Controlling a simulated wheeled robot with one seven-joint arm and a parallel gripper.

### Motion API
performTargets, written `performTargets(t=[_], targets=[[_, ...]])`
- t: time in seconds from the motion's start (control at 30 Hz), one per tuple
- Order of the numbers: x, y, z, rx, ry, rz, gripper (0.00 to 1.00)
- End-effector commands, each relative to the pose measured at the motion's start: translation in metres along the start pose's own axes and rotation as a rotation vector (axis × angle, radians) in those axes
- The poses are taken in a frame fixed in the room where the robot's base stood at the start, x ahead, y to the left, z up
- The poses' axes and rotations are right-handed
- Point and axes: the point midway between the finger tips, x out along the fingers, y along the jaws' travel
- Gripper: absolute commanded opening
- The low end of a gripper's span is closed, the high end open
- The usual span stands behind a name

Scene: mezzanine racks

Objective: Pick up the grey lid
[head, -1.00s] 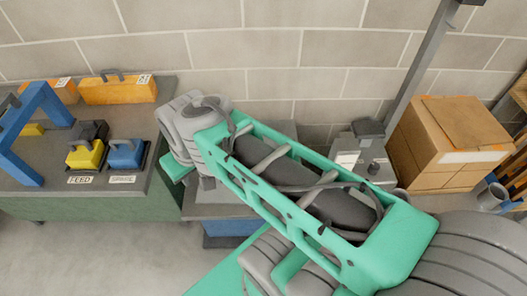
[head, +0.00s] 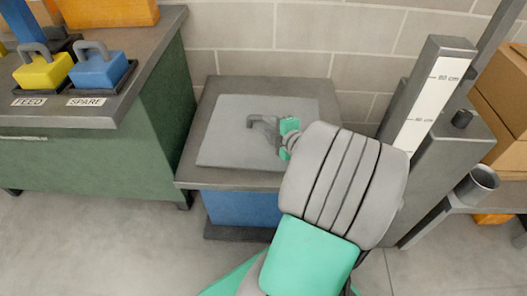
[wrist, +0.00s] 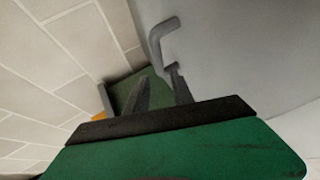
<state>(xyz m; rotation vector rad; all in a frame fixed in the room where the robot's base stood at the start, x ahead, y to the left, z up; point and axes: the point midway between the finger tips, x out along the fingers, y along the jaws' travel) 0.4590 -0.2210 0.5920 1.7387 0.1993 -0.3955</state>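The grey lid (head: 225,140) is a flat square plate with a bent grey handle (head: 255,120). It lies flat on the dark top of a blue-bodied stand (head: 215,85). My gripper (head: 277,128) is low over the lid, at the right side of the handle. The handle (wrist: 160,38) shows just beyond the fingertips, closest to the right finger, and the lid's surface (wrist: 240,50) fills the right. Whether a finger touches the handle is unclear.
A green workbench (head: 150,125) stands left, holding a yellow block (head: 42,72) and a blue block (head: 98,70), both with handles. A grey post with a height scale (head: 420,105) stands close on the right. Cardboard boxes (head: 505,95) are beyond it. A block wall is behind.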

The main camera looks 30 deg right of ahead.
Motion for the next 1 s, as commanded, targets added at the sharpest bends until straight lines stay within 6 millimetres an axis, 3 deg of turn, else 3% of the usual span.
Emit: performTargets(t=[0.03,0.1,0.6,0.83,1.0], targets=[[0.003,-0.012,0.012,-0.022,-0.019,0.028,0.29],[0.005,-0.011,0.017,-0.047,-0.030,0.048,0.29],[0.077,-0.002,0.019,-0.053,-0.030,0.049,0.29],[0.078,0.001,0.020,-0.053,-0.034,0.050,0.28],[0.077,0.001,0.020,-0.053,-0.033,0.050,0.14]])
